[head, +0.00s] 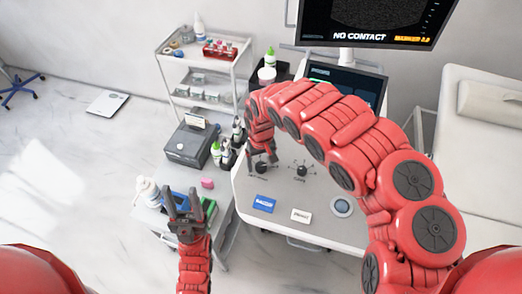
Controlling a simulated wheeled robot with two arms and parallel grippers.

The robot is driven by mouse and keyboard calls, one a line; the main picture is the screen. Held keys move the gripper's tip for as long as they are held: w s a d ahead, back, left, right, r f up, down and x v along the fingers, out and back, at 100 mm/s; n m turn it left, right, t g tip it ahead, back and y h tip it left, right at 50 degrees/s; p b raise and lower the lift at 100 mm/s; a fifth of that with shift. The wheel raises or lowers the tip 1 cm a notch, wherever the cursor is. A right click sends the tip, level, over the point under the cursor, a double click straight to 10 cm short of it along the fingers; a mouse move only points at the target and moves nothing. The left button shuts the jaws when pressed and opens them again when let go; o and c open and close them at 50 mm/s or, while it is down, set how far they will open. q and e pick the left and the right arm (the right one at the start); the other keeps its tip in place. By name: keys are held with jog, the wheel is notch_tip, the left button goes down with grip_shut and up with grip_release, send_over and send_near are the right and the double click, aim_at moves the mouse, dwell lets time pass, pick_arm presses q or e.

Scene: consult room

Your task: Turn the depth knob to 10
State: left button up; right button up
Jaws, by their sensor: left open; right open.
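A pale console (325,226) has two dark knobs side by side on its top. The left knob (262,168) is partly hidden by my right gripper. The right knob (301,170) stands free, with dark marks around it. The lettering by the knobs is too small to read, so I cannot tell which is the depth knob or its setting. My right gripper (262,157) points down, open, right at the left knob; I cannot tell whether it touches. My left gripper (182,205) is open and empty, left of the console over a side table.
A blue card (264,203), a white card (301,215) and a round disc (341,207) lie along the console's front. A monitor (375,20) reads "NO CONTACT". A trolley (210,95) with bottles stands behind left. An exam bed (485,150) is at right.

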aim_at(261, 166)
notch_tip(261, 166, up, 17)
jog(key=p, duration=0.6)
dwell(0.3)
